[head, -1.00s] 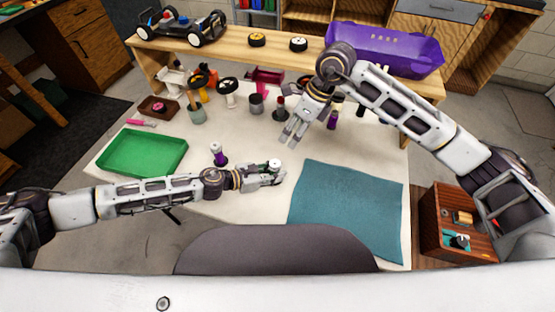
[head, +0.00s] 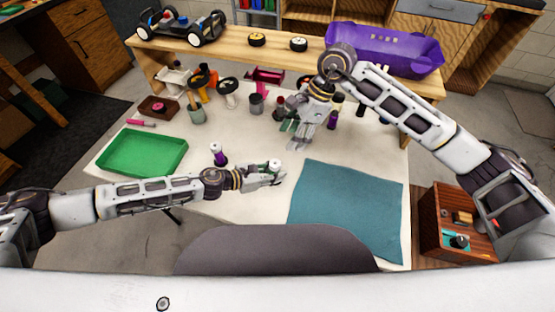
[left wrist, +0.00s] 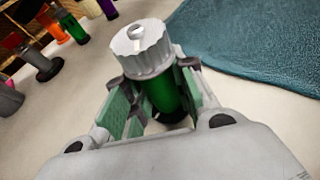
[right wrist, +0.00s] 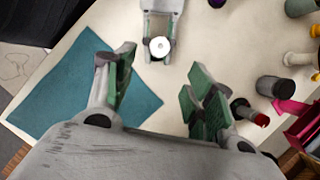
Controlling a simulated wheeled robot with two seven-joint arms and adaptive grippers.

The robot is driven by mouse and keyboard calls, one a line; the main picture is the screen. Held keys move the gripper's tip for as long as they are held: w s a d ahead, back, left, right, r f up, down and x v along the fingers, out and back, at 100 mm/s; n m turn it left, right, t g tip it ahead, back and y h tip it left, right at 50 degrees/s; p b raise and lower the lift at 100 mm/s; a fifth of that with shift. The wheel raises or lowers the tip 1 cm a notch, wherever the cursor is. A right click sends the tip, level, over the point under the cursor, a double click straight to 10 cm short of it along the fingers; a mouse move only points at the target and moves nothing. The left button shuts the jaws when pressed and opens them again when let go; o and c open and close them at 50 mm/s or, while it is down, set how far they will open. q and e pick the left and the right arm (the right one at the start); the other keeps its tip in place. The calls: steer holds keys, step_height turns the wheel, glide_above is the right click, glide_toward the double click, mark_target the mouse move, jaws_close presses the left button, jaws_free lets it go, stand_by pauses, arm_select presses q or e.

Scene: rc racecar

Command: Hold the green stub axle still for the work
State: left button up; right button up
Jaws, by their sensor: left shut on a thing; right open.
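The green stub axle (left wrist: 162,92) stands between the fingers of my left gripper (left wrist: 150,100), with a ribbed white cap (left wrist: 141,48) and a small metal stud on top. My left gripper is shut on it, low over the table left of the teal cloth. In the head view my left gripper (head: 276,172) shows the white cap (head: 274,162) between its fingers. My right gripper (right wrist: 158,90) is open and empty. In the head view my right gripper (head: 298,138) is above the table, beyond and to the right of the left one. In the right wrist view the white cap (right wrist: 160,46) shows beyond its fingers.
A teal cloth (head: 348,212) lies at the right. A green tray (head: 143,152) lies at the left. A purple bottle (head: 217,154) stands near my left gripper. Several small parts stand along the back, below a shelf with a racecar chassis (head: 180,28) and a purple body shell (head: 385,48).

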mark_target(276, 162)
stand_by(0.4)
steer(key=shift+x, duration=6)
steer(key=shift+c, duration=0.2)
steer(key=c, duration=1)
